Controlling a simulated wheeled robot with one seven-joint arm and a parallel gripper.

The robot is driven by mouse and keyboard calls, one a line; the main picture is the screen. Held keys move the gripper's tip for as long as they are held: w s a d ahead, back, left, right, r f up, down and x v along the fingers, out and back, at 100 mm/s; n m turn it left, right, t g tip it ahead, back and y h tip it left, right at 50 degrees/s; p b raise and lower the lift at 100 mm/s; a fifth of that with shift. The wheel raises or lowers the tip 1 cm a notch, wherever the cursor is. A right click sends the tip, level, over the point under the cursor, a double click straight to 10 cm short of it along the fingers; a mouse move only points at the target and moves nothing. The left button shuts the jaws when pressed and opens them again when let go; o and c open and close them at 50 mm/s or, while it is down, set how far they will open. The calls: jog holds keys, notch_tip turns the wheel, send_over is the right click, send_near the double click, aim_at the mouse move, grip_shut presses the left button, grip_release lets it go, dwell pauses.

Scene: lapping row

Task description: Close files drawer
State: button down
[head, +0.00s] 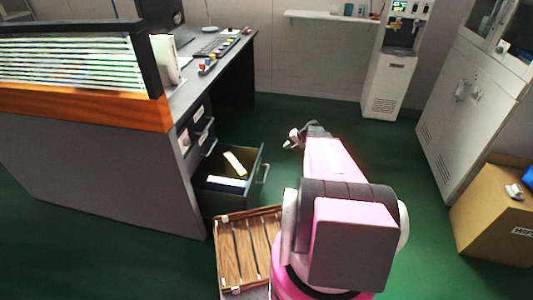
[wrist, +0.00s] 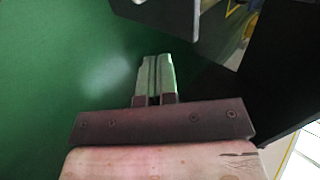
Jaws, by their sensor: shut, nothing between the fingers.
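The files drawer (head: 259,160) is the low drawer of the grey desk (head: 110,165) and stands pulled open. Its front panel and handle (head: 264,173) face right, and pale papers or folders (head: 227,182) lie inside it in the head view. My gripper (head: 292,138) is up and to the right of the drawer front, with a floor gap showing between them. In the wrist view my gripper (wrist: 155,62) has its fingers together and empty, above green floor. Dark surfaces at the right there are too close to name surely.
A wooden slatted crate (head: 222,270) stands just in front of the drawer, beside my base. A cardboard box (head: 492,222) and white cabinet (head: 455,120) are at the right. A white water dispenser (head: 388,85) stands at the back. Green floor between is clear.

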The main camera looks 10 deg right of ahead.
jog(key=w+a+f, duration=0.5)
jog(key=a+f, duration=0.1)
jog(key=a, duration=0.4)
jog(key=shift+f, duration=0.15)
jog(key=shift+a+y, duration=0.15)
jog(key=shift+y, duration=0.15)
send_near(223, 145)
jog(key=a+f, duration=0.1)
jog(key=a, duration=0.1)
jog(key=s+a+f, duration=0.1)
jog(key=a, duration=0.1)
jog(key=a+f, duration=0.1)
jog(key=a, duration=0.1)
jog(key=shift+s+a+f, duration=0.2)
jog(key=shift+a, duration=0.05)
dwell(0.3)
dwell(0.5)
